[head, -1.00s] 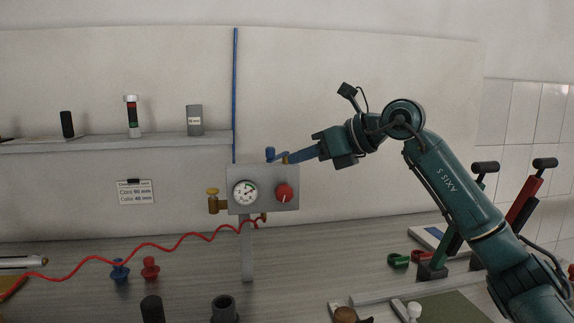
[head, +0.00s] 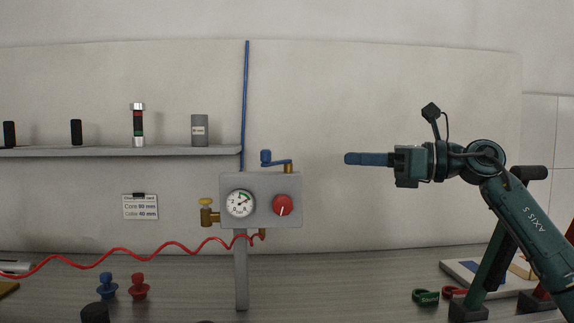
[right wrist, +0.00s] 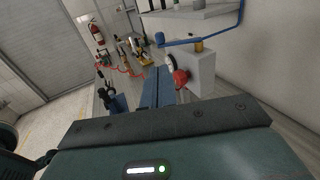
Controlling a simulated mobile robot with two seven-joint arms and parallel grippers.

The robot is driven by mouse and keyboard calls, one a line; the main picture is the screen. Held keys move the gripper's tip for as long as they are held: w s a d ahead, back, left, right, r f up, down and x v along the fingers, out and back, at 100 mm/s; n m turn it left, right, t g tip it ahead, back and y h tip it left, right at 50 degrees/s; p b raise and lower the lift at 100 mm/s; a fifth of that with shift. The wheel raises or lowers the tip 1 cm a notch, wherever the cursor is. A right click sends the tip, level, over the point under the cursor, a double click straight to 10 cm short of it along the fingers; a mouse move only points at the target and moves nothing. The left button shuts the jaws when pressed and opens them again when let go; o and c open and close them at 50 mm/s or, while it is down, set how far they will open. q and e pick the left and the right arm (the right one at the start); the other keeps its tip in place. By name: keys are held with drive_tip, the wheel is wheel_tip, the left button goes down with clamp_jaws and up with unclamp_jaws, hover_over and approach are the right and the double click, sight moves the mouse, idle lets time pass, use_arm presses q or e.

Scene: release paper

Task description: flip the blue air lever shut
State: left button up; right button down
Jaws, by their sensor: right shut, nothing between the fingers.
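The blue air lever (head: 277,162) sits on a brass stem (head: 289,168) on top of a grey gauge box (head: 261,183). Its arm lies roughly level over the box top and points left, ending in an upright blue knob. In the right wrist view, the lever (right wrist: 188,41) crosses above the box beyond my fingers. My right gripper (head: 348,159) is shut and empty, to the right of the box at about lever height, clearly apart from it. Its closed blue fingers also show in the right wrist view (right wrist: 158,78). My left gripper is not in view.
The box carries a dial gauge (head: 240,204), a red knob (head: 282,205) and a brass valve (head: 208,212). A red coiled hose (head: 180,250) runs left. A shelf (head: 120,152) is at left. Space between gripper and box is clear.

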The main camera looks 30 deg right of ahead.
sight(278, 162)
idle(0.3)
